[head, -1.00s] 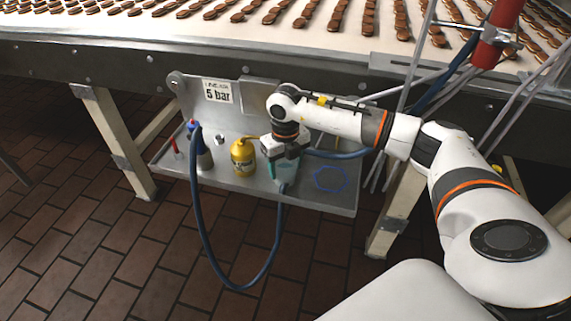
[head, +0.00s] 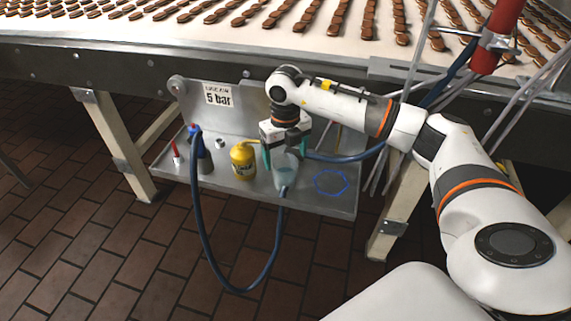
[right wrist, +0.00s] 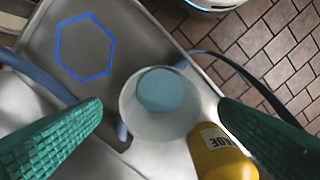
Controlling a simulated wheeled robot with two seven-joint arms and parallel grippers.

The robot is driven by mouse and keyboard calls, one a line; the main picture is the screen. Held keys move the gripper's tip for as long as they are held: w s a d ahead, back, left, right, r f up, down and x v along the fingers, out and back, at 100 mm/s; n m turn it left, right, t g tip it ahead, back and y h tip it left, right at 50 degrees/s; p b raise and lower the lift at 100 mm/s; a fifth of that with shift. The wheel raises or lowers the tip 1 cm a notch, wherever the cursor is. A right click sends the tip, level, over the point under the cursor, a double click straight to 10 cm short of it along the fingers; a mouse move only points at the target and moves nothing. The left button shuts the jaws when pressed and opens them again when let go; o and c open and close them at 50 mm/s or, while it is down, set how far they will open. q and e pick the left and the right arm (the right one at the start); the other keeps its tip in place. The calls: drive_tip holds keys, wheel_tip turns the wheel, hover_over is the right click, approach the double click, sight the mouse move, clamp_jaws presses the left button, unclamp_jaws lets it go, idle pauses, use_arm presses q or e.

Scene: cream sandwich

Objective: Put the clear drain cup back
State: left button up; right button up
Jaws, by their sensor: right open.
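The clear drain cup (head: 285,174) stands on the grey metal shelf (head: 318,200), between the yellow bottle and a blue hexagon outline (head: 330,182). In the right wrist view the cup (right wrist: 133,110) is seen from above, with a blue-grey round area inside. The hexagon (right wrist: 84,48) there is bare. My right gripper (head: 284,156) is open, pointing down over the cup. Its green fingers are spread on either side of the cup, apart from it in the right wrist view. My left gripper is not in view.
A yellow bottle (head: 243,163) stands close beside the cup. A blue-topped grey bottle (head: 203,160) and a red-tipped tube (head: 176,155) stand further left. A blue hose (head: 240,288) loops below the shelf. The conveyor frame (head: 120,75) runs above.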

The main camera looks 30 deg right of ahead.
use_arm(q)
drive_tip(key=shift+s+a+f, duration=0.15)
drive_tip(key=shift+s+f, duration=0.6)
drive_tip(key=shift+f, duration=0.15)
use_arm(e)
wheel_tip(320, 180, up, 7)
drive_tip(key=shift+f, duration=0.15)
